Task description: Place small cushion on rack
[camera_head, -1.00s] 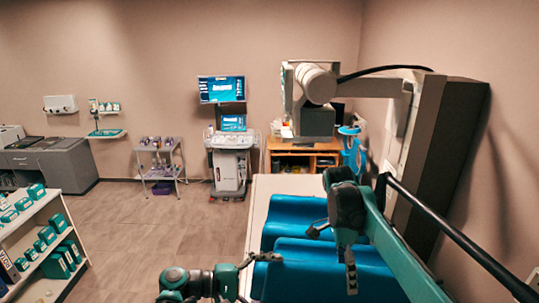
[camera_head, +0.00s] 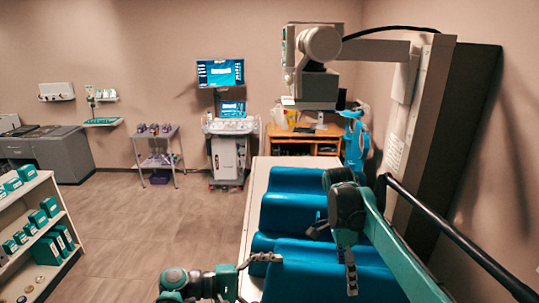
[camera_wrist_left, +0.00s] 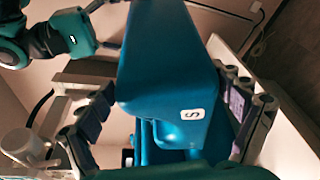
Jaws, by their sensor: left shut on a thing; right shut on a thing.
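The small cushion (camera_head: 320,265) is a blue padded block low in the head view, in front of my arms' ends. In the left wrist view the cushion (camera_wrist_left: 165,75) carries a white "S" label and sits between the fingers of my left gripper (camera_wrist_left: 165,115). My left gripper (camera_head: 258,263) is shut on its left side in the head view. My right gripper (camera_head: 335,252) is shut on it from the right, its fingers against the blue surface. Part of the cushion is hidden by my right arm. I cannot tell which furniture is the rack.
A pale exam table (camera_head: 257,190) with more blue padding (camera_head: 297,180) lies ahead beneath a scanner head (camera_head: 317,90). A white shelf (camera_head: 48,220) with teal boxes stands left. A purple-loaded cart (camera_head: 158,160) and monitor unit (camera_head: 228,150) stand behind. Floor between is clear.

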